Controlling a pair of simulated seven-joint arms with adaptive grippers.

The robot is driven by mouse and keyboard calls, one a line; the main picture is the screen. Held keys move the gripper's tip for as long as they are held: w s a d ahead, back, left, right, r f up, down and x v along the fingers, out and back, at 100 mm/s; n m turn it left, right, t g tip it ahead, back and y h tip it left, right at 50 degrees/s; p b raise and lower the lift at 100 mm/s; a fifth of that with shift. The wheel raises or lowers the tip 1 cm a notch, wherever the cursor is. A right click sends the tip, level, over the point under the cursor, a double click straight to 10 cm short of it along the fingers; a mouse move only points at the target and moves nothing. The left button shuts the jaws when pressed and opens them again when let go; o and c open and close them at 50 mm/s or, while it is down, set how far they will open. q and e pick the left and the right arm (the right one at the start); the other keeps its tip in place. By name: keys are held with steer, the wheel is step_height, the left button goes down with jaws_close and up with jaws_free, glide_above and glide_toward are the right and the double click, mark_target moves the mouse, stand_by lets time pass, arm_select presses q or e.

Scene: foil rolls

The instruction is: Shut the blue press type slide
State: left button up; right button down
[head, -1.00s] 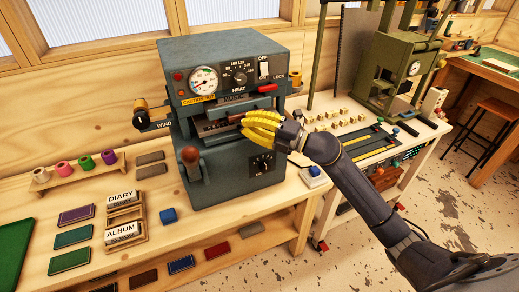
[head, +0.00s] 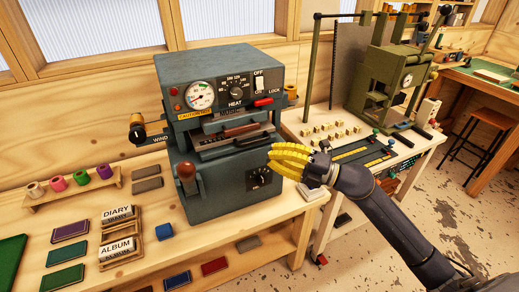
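The blue press (head: 222,95) is the blue-grey machine with a gauge and a heat dial, on the wooden bench. Its type slide (head: 236,142) is a dark flat tray in the front opening, below a reddish-brown bar. I cannot tell exactly how far the slide stands out. My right gripper (head: 272,158) has yellow ribbed fingers that look shut together with nothing between them. It is in front of the press's right side, to the right of and lower than the slide, and looks apart from it. My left gripper is not in view.
A lever with a brown knob (head: 186,171) stands at the press's front left. A green press (head: 385,75) stands on the bench at right.

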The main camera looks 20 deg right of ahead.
steer(key=shift+v, duration=1.35)
glide_toward(239, 133)
steer(key=shift+x, duration=2.9)
steer(key=shift+f, duration=0.1)
